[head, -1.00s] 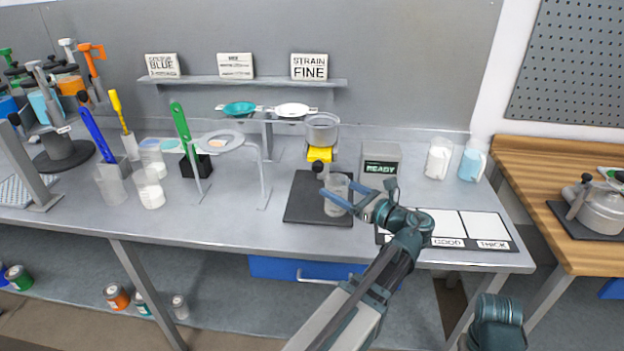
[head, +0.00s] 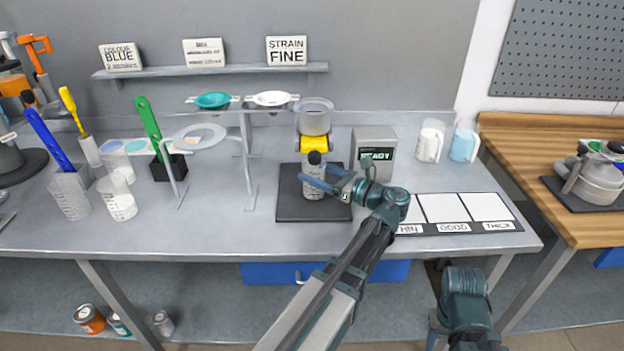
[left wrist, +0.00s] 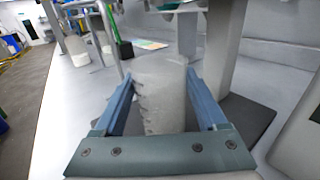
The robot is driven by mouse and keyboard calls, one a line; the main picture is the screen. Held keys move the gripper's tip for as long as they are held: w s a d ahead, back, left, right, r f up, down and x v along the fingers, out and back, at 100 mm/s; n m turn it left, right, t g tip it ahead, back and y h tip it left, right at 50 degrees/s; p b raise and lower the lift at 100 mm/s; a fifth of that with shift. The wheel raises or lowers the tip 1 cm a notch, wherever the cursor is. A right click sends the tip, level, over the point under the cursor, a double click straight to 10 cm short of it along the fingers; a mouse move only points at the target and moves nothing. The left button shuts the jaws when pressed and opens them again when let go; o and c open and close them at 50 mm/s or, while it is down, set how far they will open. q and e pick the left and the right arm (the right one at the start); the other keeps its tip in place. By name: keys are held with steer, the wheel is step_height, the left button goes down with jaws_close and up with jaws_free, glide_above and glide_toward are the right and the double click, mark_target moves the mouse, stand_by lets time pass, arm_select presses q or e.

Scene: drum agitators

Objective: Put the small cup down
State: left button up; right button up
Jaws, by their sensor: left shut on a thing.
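The small cup (head: 313,190), clear and greyish with marks on its side, is between the blue fingers of my left gripper (head: 318,185). It is upright over the dark square pad (head: 292,211); whether its base touches the pad I cannot tell. In the left wrist view the cup (left wrist: 160,90) stands between the two fingers of the gripper (left wrist: 160,95), which are shut on it. My right arm shows at the bottom right of the head view, but its gripper is not visible.
A white card (head: 442,208) with labelled squares lies right of the pad. A ring stand (head: 199,137) is to the left.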

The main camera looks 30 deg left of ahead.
arm_select(q)
steer(key=shift+a+f, duration=0.15)
steer(key=shift+f, duration=0.15)
steer(key=shift+r, duration=0.1)
steer(key=shift+f, duration=0.2)
steer(key=o, duration=1.2)
steer(key=shift+r, duration=0.1)
steer(key=shift+o, duration=0.2)
